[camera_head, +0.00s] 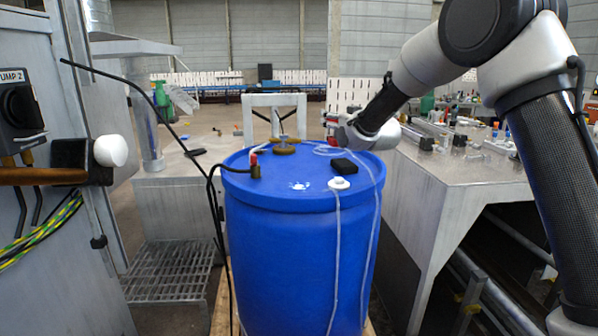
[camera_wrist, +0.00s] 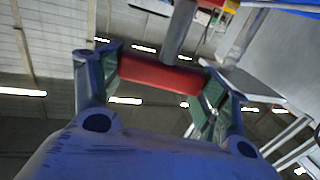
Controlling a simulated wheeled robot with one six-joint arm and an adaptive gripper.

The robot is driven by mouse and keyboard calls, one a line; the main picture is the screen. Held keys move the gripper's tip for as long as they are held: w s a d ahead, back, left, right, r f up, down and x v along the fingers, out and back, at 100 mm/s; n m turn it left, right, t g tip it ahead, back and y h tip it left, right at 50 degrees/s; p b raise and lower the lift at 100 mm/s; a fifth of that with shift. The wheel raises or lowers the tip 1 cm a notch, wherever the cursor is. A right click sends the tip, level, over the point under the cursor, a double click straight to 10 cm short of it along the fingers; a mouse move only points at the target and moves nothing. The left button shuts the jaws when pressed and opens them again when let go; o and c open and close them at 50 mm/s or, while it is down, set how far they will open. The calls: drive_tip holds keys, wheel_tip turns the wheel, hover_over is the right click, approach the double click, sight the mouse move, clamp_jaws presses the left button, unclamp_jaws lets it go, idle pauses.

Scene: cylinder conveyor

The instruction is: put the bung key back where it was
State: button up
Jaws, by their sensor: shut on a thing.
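My gripper (camera_wrist: 160,70) is shut on a red bar, which I take to be the handle of the bung key (camera_wrist: 158,75). The bar lies across between the two fingers, and a grey shaft leads away from it at the top of the wrist view. In the head view my gripper (camera_head: 336,123) is beyond the far right rim of the blue drum (camera_head: 300,250), around the height of its top or a little above. Only a small bit of red shows there, and the key's far end is hidden.
The drum top carries a brass-coloured fitting (camera_head: 283,147), a black box (camera_head: 344,166), a white cap (camera_head: 339,183) with a clear tube and a red-tipped hose fitting (camera_head: 254,166). A metal bench (camera_head: 445,175) with tools stands right. A pump panel (camera_head: 20,110) stands left.

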drive_tip(key=s+a+r+n+g+y, duration=0.1)
drive_tip(key=a+r+n+g+y, duration=0.1)
drive_tip(key=a+n+g+y, duration=0.75)
drive_tip(key=shift+s+a+f+m+t+h, duration=0.1)
drive_tip(key=shift+a+f+m+t+h, duration=0.35)
drive_tip(key=shift+f, duration=1.3)
drive_tip(key=shift+s+a+f+m+t+h, duration=0.2)
drive_tip(key=shift+a+f+m+t, duration=0.3)
drive_tip(key=shift+f, duration=1.2)
drive_tip(key=shift+s+a+f+m+t+h, duration=0.1)
drive_tip(key=shift+a+f+m+t+h, duration=0.4)
drive_tip(key=shift+f, duration=1.25)
drive_tip(key=shift+d+f, duration=0.15)
drive_tip(key=shift+d, duration=0.05)
drive_tip(key=o, duration=1.1)
